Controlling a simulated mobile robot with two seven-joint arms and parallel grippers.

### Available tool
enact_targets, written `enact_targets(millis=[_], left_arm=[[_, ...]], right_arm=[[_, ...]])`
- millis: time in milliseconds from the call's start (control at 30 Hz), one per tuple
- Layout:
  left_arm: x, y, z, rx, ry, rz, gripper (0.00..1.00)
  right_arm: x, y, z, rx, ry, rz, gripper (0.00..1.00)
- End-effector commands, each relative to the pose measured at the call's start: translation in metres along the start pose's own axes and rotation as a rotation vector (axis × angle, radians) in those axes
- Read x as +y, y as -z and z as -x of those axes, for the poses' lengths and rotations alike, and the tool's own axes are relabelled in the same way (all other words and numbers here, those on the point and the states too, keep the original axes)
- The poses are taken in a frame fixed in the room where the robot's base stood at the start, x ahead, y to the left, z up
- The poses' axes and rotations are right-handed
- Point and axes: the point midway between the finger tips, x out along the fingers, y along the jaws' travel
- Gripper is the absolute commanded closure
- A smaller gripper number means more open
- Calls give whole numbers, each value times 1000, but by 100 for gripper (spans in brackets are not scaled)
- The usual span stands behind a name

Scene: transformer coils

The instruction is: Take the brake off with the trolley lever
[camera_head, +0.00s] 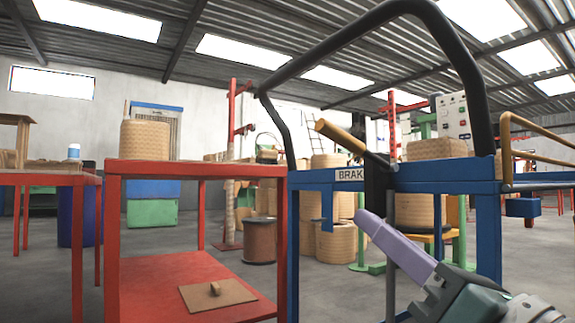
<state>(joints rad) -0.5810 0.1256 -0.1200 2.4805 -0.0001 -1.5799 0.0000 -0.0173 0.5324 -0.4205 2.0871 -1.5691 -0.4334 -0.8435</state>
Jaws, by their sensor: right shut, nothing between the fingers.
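The trolley lever has a tan, rod-like grip (340,136) that slants up to the left from a dark pivot piece on the blue trolley frame (430,178). A white label reading "BRAK" (349,174), its end covered, sits on the frame's top rail just below the grip. My right gripper (366,220) comes in from the lower right with its pale purple fingers shut and empty. Its tip is below the rail and the lever grip in the picture, apart from the grip. My left gripper is not in view.
A black tubular handle (340,50) arches over the trolley. Several coils and a green-framed machine stand behind. Open grey floor shows between.

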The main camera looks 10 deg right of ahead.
Motion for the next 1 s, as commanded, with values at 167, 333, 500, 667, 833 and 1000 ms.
enact_targets(millis=[167,333,500,667,833,1000], left_arm=[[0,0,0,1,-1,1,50],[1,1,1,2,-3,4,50],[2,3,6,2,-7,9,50],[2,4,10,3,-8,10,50],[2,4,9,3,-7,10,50],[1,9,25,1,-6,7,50]], right_arm=[[0,0,0,-1,2,-3,100],[0,-1,-4,-2,3,-5,100],[0,-3,-27,-6,3,-7,100],[0,-3,-61,-7,3,-7,100],[0,-2,-97,-6,3,-7,100],[0,-27,-107,-2,2,-5,100]])
